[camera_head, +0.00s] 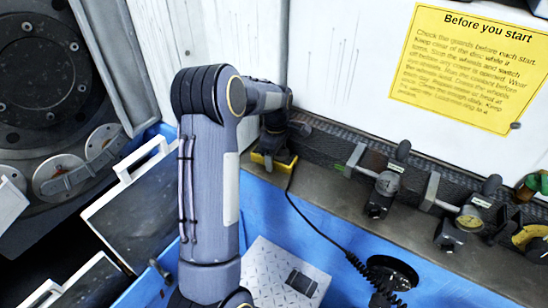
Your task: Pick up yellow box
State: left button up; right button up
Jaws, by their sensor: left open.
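A small yellow box (284,165) sits at the back of the grey ledge, against the dark strip at the foot of the white wall. Its upper part is largely covered by dark parts. My left arm rises from the bottom and bends over toward it. My left gripper (274,139) is open, small and dark, right above the box. I cannot tell whether its fingers touch the box or stand around it. My right gripper does not show.
Several valves with gauges (388,183) line the ledge to the right. A black coiled cable (355,262) runs from near the box across the blue surface (440,285). White-rimmed trays (130,225) and a large round machine part (30,80) are at left. A yellow sign (465,65) hangs on the wall.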

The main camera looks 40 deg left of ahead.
pick_arm(q)
jog(key=c, duration=1.1)
jog(key=shift+r, duration=0.1)
jog(key=shift+c, duration=0.2)
jog(key=shift+r, duration=0.1)
